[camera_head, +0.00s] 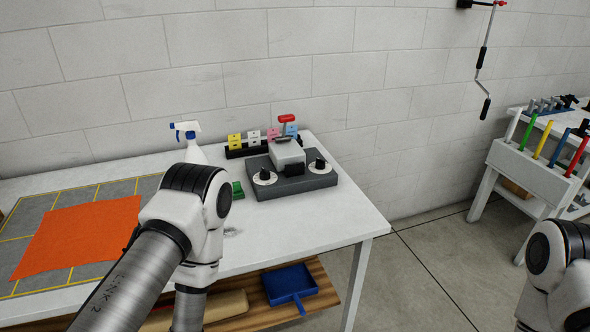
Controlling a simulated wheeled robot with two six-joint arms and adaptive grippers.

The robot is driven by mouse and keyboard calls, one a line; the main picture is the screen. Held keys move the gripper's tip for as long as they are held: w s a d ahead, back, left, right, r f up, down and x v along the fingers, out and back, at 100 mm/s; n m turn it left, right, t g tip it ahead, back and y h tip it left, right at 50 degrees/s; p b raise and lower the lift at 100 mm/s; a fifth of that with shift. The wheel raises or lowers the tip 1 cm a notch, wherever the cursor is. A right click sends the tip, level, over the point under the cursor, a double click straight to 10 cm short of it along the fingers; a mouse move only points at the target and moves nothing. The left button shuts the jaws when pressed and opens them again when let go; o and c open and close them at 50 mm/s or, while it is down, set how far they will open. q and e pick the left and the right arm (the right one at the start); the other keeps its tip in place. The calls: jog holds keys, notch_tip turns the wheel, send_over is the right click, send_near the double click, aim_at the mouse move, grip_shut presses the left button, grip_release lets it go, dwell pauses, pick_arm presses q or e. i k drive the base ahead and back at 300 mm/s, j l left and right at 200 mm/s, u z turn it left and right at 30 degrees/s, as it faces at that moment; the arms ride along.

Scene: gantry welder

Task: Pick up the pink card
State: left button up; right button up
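The pink card (273,133) stands in a black holder (247,150) at the back of the white table, near the wall. It is in a row between a white card (253,137) and a blue card (291,130), with a yellow card (234,140) at the left end. The grey device with the red handle is in front of the row and hides part of it. My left arm crosses the table's front, but its gripper is out of view. My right arm shows at the lower right edge; its gripper is also out of view.
A grey device (318,182) with black knobs sits before the cards. A spray bottle (190,145) stands to their left. An orange cloth (75,237) lies on a gridded mat (40,207). A blue dustpan (290,284) is on the lower shelf. The table's right front is clear.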

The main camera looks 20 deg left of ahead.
aim_at(272, 133)
jog(key=i+l+z, duration=0.2)
jog(key=z, duration=0.15)
jog(key=i+z, duration=0.3)
jog(key=i+l+z, duration=0.1)
jog(key=i+z, duration=0.25)
jog(key=i+l+z, duration=0.15)
jog(key=i+z, duration=0.15)
jog(key=i, duration=0.3)
jog(key=i+z, duration=0.35)
jog(key=i, duration=0.25)
